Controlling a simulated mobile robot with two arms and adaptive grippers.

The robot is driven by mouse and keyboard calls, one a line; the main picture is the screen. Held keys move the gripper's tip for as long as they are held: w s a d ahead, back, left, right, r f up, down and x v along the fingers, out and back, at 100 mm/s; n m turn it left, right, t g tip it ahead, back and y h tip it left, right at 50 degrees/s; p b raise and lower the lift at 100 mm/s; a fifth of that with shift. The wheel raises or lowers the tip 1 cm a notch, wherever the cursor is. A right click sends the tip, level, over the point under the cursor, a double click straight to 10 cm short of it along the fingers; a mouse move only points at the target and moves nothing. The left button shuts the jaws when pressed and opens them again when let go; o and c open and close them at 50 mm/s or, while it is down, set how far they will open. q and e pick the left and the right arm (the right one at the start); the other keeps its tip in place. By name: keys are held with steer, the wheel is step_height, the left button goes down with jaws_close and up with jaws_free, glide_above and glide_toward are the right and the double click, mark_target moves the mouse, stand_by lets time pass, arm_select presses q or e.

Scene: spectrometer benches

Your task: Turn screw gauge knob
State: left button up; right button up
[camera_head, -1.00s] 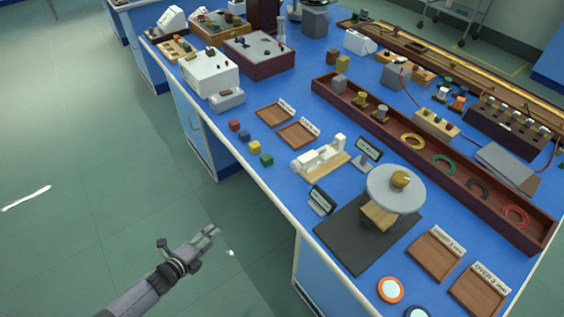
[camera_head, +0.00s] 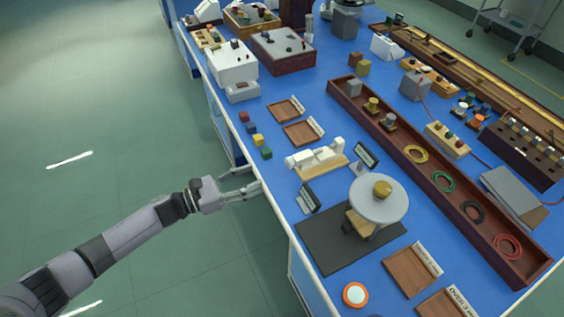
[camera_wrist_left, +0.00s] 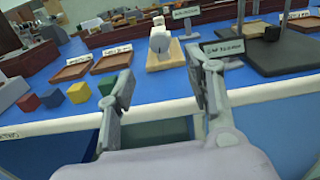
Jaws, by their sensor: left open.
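The screw gauge (camera_head: 314,159) is a white instrument on a light wooden base, lying near the front edge of the blue bench. In the left wrist view the screw gauge (camera_wrist_left: 161,40) is straight ahead, its rounded white end facing the camera. My left gripper (camera_head: 252,184) is open and empty at the bench's front edge, short of the screw gauge and apart from it. In the left wrist view its two fingers (camera_wrist_left: 160,92) frame the bench edge below the gauge. My right gripper is not in view.
Small coloured cubes (camera_head: 255,140) lie left of the gauge, near two wooden trays (camera_head: 304,133). Dark display signs (camera_head: 308,197) stand beside it. A round grey platform (camera_head: 379,205) on a dark base is to the right. A long brown trough (camera_head: 440,190) lies behind.

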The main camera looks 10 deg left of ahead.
mark_target(287, 164)
arm_select(q)
steer(key=p+x, duration=0.1)
steer(key=x, duration=0.8)
steer(key=shift+w+d+p, duration=0.1)
steer(key=shift+w+p, duration=0.05)
steer(key=shift+p, duration=0.15)
steer(key=shift+w+d, duration=0.1)
steer(key=shift+d, duration=0.1)
steer(key=shift+w, duration=0.1)
steer(key=c, duration=0.7)
jaws_close()
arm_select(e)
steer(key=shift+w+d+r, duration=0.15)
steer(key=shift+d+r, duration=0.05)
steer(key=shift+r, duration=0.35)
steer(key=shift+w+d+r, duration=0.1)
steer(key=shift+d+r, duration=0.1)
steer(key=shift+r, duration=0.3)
